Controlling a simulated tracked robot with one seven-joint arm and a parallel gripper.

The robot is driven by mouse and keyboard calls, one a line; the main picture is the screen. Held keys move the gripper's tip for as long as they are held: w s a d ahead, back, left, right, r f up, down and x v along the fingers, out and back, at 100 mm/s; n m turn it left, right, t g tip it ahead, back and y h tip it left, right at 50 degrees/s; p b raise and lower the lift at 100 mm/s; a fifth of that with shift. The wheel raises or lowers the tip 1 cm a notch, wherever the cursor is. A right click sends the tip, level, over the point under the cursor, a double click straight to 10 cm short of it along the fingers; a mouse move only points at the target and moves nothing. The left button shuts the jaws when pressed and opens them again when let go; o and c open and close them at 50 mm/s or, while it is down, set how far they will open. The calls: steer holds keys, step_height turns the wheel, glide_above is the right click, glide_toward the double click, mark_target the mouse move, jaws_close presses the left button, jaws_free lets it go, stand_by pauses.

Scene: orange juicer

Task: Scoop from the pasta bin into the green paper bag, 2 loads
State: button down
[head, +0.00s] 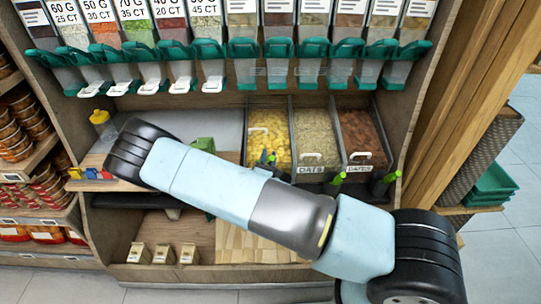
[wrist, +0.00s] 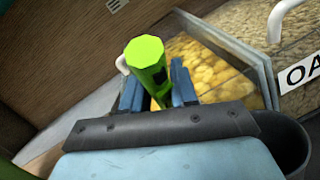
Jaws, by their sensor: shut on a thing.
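The pasta bin (head: 284,158) is the left of three clear bins in the head view, with yellow pasta inside. Its clear wall (wrist: 266,72) and the pasta (wrist: 200,60) show in the wrist view. My gripper (wrist: 158,88) is shut on the bright green handle of a scoop (wrist: 146,54), in front of the pasta. The scoop's bowl cannot be made out. In the head view my arm hides most of the gripper. A green paper bag (head: 203,144) shows partly above my arm, left of the pasta bin; its lower part is hidden.
Bins of oats (head: 316,135) and dates (head: 363,135) stand to the right. Other green-handled scoops (head: 338,178) (head: 391,177) sit in dark holders in front. A dark holder (wrist: 285,140) shows at lower right in the wrist view. Dispensers with green levers (head: 277,47) hang above.

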mark_target(273, 158)
steer(key=shift+w+d+r+m+t+h, duration=0.15)
steer(key=shift+r+m+t+h, duration=0.05)
steer(key=shift+r+m+t, duration=0.25)
steer(key=shift+w+d+r+m+t+h, duration=0.15)
steer(key=shift+d+r+m+t+h, duration=0.05)
steer(key=shift+r+m+t, duration=0.2)
steer(key=shift+w+d+r+m+t+h, duration=0.2)
steer(key=shift+r+m+t, duration=0.15)
steer(key=shift+r, duration=0.15)
steer(key=shift+m+t+h, duration=0.6)
steer(key=shift+m+h, duration=0.2)
steer(key=shift+s+d+r, duration=0.1)
steer(key=shift+s+r, duration=2.7)
steer(key=shift+r, duration=0.1)
steer(key=shift+s+r, duration=0.1)
